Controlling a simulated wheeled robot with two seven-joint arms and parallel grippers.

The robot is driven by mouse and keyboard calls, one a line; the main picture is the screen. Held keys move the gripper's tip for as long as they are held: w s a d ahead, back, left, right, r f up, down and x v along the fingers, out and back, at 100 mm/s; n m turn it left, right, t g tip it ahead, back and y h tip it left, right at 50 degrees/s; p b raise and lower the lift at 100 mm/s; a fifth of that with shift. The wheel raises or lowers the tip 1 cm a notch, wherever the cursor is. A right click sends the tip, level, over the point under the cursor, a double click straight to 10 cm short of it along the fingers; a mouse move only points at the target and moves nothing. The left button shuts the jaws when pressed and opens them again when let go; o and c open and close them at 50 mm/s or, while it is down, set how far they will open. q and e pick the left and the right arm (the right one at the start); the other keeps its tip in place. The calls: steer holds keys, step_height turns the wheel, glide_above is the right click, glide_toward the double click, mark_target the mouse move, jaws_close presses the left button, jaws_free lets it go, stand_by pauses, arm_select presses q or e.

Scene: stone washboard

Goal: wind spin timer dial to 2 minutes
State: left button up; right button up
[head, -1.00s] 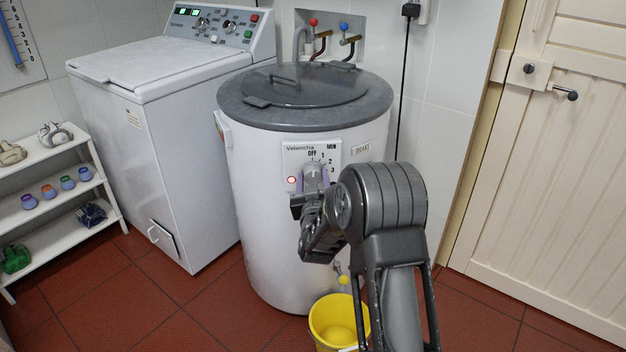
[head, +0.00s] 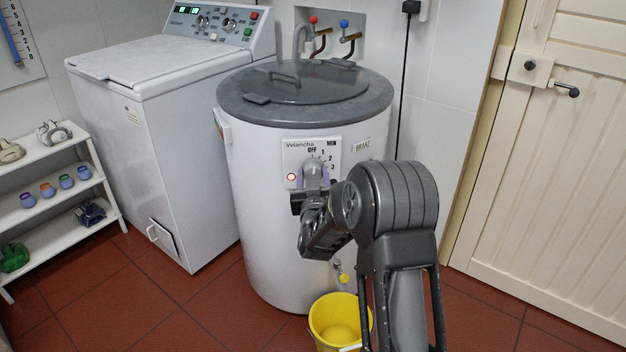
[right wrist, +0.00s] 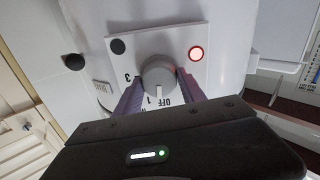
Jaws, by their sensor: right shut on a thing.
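The white spin dryer's control panel (head: 296,150) is marked OFF, 1, 2, 3 and MIN. Its grey round timer dial (right wrist: 157,73) shows clearly in the right wrist view, where the panel appears upside down. A white pointer line on the dial points down in that view, between OFF and 1. My right gripper (right wrist: 157,86) has a purple finger on each side of the dial and is shut on it. In the head view the right gripper (head: 313,178) partly covers the dial. My left gripper is not in view.
A red light (head: 291,177) glows on the panel. The spin dryer (head: 262,215) has a grey lid (head: 345,92). A yellow bucket (head: 338,318) stands below it on the red tiles. A white washing machine (head: 190,130) and a shelf (head: 60,180) stand left; a door (head: 545,190) is right.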

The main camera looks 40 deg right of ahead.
steer(key=m+b, duration=0.2)
steer(key=b, duration=0.1)
steer(key=m+b, duration=0.6)
steer(key=b, duration=0.1)
steer(key=shift+d+f, duration=0.1)
steer(key=shift+f, duration=0.15)
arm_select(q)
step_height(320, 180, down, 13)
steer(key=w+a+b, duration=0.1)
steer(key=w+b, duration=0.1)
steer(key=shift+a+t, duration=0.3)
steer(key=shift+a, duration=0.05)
arm_select(e)
steer(key=shift+s+r+m, duration=0.1)
steer(key=shift+r+m, duration=0.1)
steer(key=shift+m, duration=1.1)
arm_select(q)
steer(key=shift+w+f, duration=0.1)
